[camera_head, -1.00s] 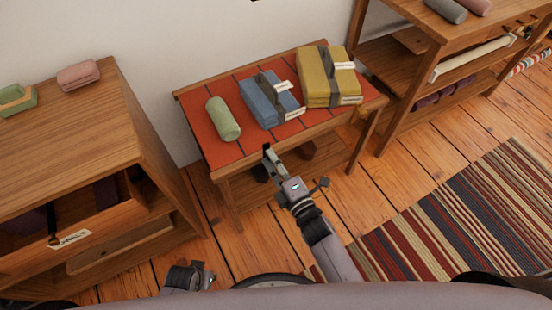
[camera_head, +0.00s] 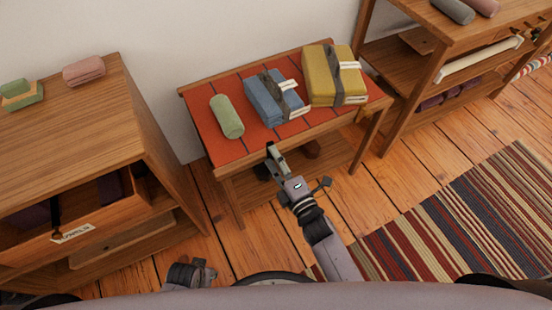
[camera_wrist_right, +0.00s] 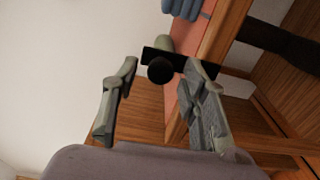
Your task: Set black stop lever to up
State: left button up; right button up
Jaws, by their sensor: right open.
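In the right wrist view, a black bar with a round black knob (camera_wrist_right: 161,70) shows between my fingertips, in front of the table edge; I take it for the stop lever. I cannot tell whether the fingers touch it or which way it is set. My right gripper (camera_head: 275,152) is open, low in front of the red-topped table (camera_head: 243,155). It also shows in the right wrist view (camera_wrist_right: 162,72), one finger on either side of the knob. In the head view the gripper mostly hides the lever. My left gripper (camera_head: 190,275) is low at the bottom edge, its fingers unclear.
On the table lie a green roll (camera_head: 227,116), a blue bundle (camera_head: 268,100) and a yellow bundle (camera_head: 322,78). A wooden cabinet (camera_head: 90,130) with an open drawer stands left, and a wooden shelf unit (camera_head: 438,60) right. A striped rug (camera_head: 460,220) covers the right floor.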

pick_arm(q)
jog(key=shift+d, duration=0.1)
pick_arm(e)
jog(key=shift+s, duration=0.1)
jog(key=v, duration=1.2)
pick_arm(q)
jog(key=shift+w, duration=0.1)
